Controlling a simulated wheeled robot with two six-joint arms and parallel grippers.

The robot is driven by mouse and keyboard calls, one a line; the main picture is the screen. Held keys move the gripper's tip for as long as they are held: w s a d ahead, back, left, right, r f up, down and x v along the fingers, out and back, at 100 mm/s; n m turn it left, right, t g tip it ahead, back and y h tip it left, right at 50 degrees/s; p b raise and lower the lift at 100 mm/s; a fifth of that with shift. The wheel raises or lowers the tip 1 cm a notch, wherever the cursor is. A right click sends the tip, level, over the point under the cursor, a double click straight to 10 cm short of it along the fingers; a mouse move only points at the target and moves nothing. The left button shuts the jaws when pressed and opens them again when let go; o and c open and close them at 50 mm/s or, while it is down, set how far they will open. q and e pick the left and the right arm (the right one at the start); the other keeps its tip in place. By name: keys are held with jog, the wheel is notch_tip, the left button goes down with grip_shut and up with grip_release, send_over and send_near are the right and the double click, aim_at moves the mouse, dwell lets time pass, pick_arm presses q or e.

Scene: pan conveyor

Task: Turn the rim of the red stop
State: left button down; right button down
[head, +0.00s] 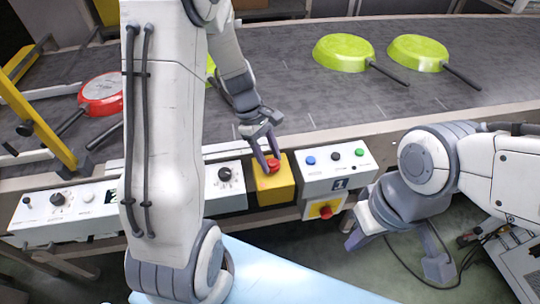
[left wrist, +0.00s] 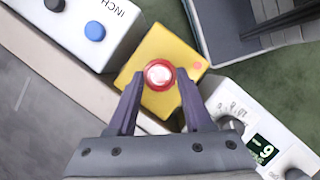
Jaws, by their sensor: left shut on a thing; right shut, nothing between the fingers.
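The red stop (head: 272,165) is a round button on a yellow box (head: 274,188) on the conveyor's near side. It also shows in the left wrist view (left wrist: 159,74), with a pale top inside a red rim, on the yellow box (left wrist: 178,48). My left gripper (head: 270,160) reaches down to it and is shut on its rim. In the left wrist view, the purple fingers (left wrist: 158,90) stand on either side of the stop.
A white panel with buttons (head: 337,172) stands right of the yellow box; one with a black knob (head: 225,190) stands left. A red-and-yellow switch (head: 325,210) sits below. Green pans (head: 343,52) and a red pan (head: 100,94) lie on the conveyor (head: 290,80).

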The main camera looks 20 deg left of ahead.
pick_arm(q)
jog(key=m+p, duration=0.2)
jog(key=m+g+p, duration=0.1)
jog(key=m+p, duration=0.1)
jog(key=shift+w+d+r+m+g+y, duration=0.1)
jog(key=shift+w+r+m+g+y, duration=0.1)
jog(key=shift+m+g+y, duration=0.15)
jog(key=shift+m+g+y+p, duration=0.35)
jog(key=shift+m+p, duration=0.55)
jog(key=shift+m, duration=0.35)
jog(key=shift+w+d+f+m+y+p, duration=0.15)
jog(key=shift+m+y+p, duration=0.35)
jog(key=shift+m, duration=0.5)
jog(key=shift+c, duration=1.5)
grip_release()
jog(key=v, duration=1)
jog(key=shift+w, duration=0.2)
